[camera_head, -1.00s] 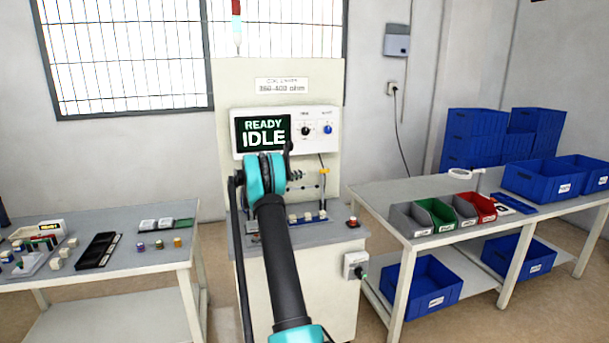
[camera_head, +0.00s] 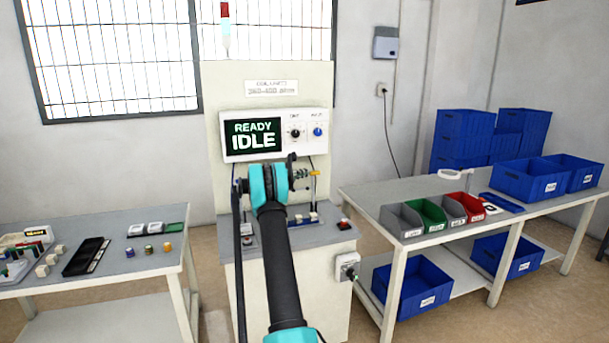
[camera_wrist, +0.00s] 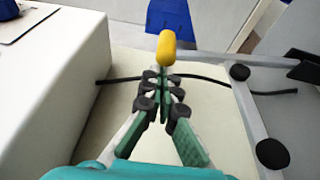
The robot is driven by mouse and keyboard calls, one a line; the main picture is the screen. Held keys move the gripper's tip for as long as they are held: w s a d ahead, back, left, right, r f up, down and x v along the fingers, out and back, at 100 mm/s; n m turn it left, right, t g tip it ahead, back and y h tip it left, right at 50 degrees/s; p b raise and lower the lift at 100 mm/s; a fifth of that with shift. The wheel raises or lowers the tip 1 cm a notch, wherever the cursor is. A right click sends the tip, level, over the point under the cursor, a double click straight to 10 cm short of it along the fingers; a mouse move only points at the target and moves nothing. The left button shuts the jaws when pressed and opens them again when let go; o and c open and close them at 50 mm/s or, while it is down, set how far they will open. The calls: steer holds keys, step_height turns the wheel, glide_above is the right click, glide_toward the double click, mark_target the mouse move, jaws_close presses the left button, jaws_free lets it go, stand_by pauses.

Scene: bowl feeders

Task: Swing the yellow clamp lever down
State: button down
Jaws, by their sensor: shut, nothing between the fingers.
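The yellow handle of the clamp lever (camera_wrist: 166,47) shows in the wrist view just beyond my fingertips. My gripper (camera_wrist: 164,74) has its green fingers together with nothing between them, and its tips are close to the handle's near end. I cannot tell whether they touch it. In the head view a small yellow piece (camera_head: 315,173), likely the same handle, sticks out at the right of the test station (camera_head: 220,180). My arm hides most of the fixture and my fingers there.
The station's screen (camera_head: 252,136) reads READY IDLE. A red button (camera_head: 344,224) sits at the station's right front edge. The left bench (camera_head: 120,278) holds small parts and trays. The right bench (camera_head: 375,204) holds coloured bins. A dark cable (camera_wrist: 210,83) crosses behind my fingers.

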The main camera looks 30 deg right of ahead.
steer(key=shift+s, duration=0.1)
steer(key=s+a+f+m+g+h, duration=0.1)
steer(key=s+a+f+m, duration=0.1)
steer(key=s+m, duration=0.5)
steer(key=s+a+f+m+g+h, duration=0.2)
steer(key=s+f+m, duration=0.3)
steer(key=s, duration=0.5)
steer(key=shift+f+m+g, duration=0.25)
steer(key=shift+m+g, duration=0.05)
steer(key=shift+m, duration=1)
steer(key=shift+a, duration=0.1)
steer(key=shift+r, duration=0.1)
step_height(320, 180, up, 10)
